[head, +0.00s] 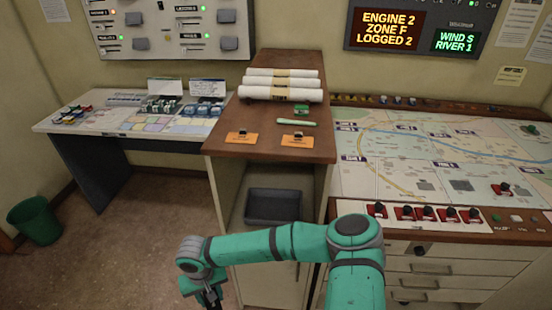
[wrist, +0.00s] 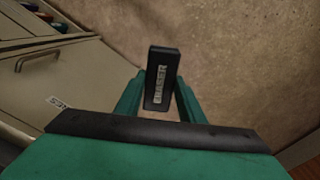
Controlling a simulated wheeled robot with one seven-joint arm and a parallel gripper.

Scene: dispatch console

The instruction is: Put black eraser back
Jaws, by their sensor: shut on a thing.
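In the wrist view my gripper (wrist: 158,102) is shut on the black eraser (wrist: 161,61), a dark block with a pale lettered label on its face. The eraser sticks out beyond the green fingers, over the brown floor. In the head view my gripper (head: 211,297) hangs low at the bottom, left of the wooden-topped cabinet; the eraser cannot be made out there. A dark grey tray (head: 274,192) sits in the open front of the cabinet, and its inside looks empty.
The cabinet top (head: 232,118) bears rolled white charts (head: 281,86), two orange cards and a green item. A map console (head: 420,150) stands right, a white desk (head: 60,118) left. A green bin (head: 36,219) is on the floor far left. The left floor is mostly clear.

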